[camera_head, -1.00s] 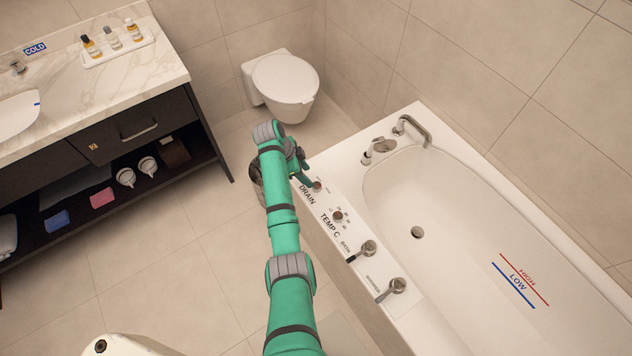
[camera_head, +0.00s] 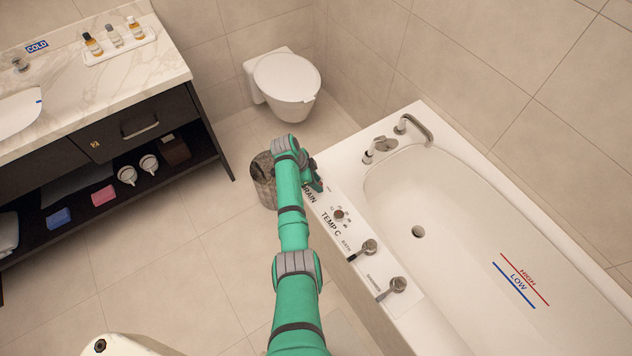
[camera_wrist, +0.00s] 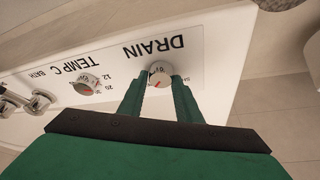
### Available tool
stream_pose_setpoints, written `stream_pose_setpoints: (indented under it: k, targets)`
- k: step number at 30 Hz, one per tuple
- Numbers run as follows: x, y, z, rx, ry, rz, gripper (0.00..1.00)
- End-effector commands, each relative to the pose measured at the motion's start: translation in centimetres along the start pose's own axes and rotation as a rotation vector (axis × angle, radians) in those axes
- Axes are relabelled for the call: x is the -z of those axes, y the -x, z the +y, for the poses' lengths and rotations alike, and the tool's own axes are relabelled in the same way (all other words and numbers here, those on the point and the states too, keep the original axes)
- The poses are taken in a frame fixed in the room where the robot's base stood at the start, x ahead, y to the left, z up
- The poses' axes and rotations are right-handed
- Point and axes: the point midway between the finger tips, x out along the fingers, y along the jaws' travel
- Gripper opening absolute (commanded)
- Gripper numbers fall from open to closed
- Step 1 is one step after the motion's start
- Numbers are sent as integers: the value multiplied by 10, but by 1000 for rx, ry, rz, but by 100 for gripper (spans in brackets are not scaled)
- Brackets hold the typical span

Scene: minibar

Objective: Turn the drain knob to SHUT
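The drain knob (camera_wrist: 159,72) is a small round knob with a red mark on the white tub panel below the word DRAIN, in the wrist view. My gripper (camera_wrist: 160,80) is open, with its two green fingers on either side of the knob. I cannot tell whether they touch it. The small lettering around the knob is partly hidden and too small to read. In the head view my gripper (camera_head: 317,182) covers the knob, and my arm hides part of the DRAIN label (camera_head: 308,194).
The TEMP C knob (camera_head: 339,214), the bath lever (camera_head: 368,248) and another lever (camera_head: 397,286) stand along the same panel. The bathtub (camera_head: 450,250) is empty, with an open-looking drain hole. A bin (camera_head: 263,180) stands left of my arm, on the floor.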

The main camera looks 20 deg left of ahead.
Motion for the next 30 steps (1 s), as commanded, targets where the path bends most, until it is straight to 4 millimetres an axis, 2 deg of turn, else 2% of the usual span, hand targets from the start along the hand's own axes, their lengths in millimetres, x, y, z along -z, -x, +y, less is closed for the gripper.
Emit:
stream_pose_setpoints:
  k: [1, 2, 3, 14, 20, 30]
  targets:
    - [-1, 0, 0, -1, 2, 0, 17]
    - [-1, 0, 0, -1, 2, 0, 10]
    - [-1, 0, 0, -1, 2, 0, 8]
    - [-3, 0, 2, 14, 46, -1, 8]
    - [-3, -1, 4, 57, 152, -3, 8]
    - [-2, -1, 6, 175, 437, -4, 8]
